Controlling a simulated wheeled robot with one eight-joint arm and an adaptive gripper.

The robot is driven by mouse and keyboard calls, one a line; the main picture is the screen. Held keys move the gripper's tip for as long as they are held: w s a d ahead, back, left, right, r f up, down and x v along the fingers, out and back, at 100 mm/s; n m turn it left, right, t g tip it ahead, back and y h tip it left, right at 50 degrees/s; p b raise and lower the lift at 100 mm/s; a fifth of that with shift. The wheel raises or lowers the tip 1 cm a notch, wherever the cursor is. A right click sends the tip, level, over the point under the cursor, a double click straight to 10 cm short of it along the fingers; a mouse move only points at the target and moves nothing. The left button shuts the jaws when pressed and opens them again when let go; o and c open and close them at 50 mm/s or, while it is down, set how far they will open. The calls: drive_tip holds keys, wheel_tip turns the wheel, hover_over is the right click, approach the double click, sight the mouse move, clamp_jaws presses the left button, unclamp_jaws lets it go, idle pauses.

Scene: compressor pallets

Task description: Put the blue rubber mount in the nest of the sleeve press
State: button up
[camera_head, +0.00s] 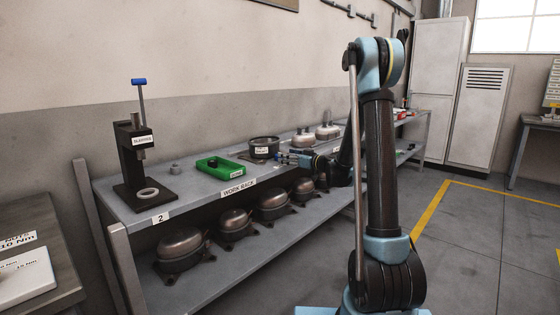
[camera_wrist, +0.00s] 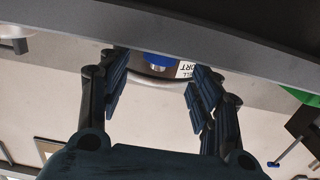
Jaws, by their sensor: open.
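The sleeve press (camera_head: 128,150) is black with a blue-topped lever and stands at the left end of the rack. A pale ring (camera_head: 147,192), seemingly its nest, shows on its base and looks empty. My gripper (camera_head: 282,158) is at the rack's front edge, by the round black pot. In the wrist view my gripper (camera_wrist: 158,95) is open, with nothing between its fingers. A blue piece with a metallic tip, seemingly the blue rubber mount (camera_wrist: 158,58), shows beyond the fingers, in front of a labelled round body. The rack edge partly hides it.
A green tray (camera_head: 238,175) with dark parts lies between the press and the black pot (camera_head: 264,142). The floor at right is clear.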

drive_tip(key=x, duration=0.4)
drive_tip(key=shift+w+a, duration=0.15)
drive_tip(key=shift+c, duration=0.3)
drive_tip(key=c, duration=1.2)
drive_tip(key=shift+r, duration=0.1)
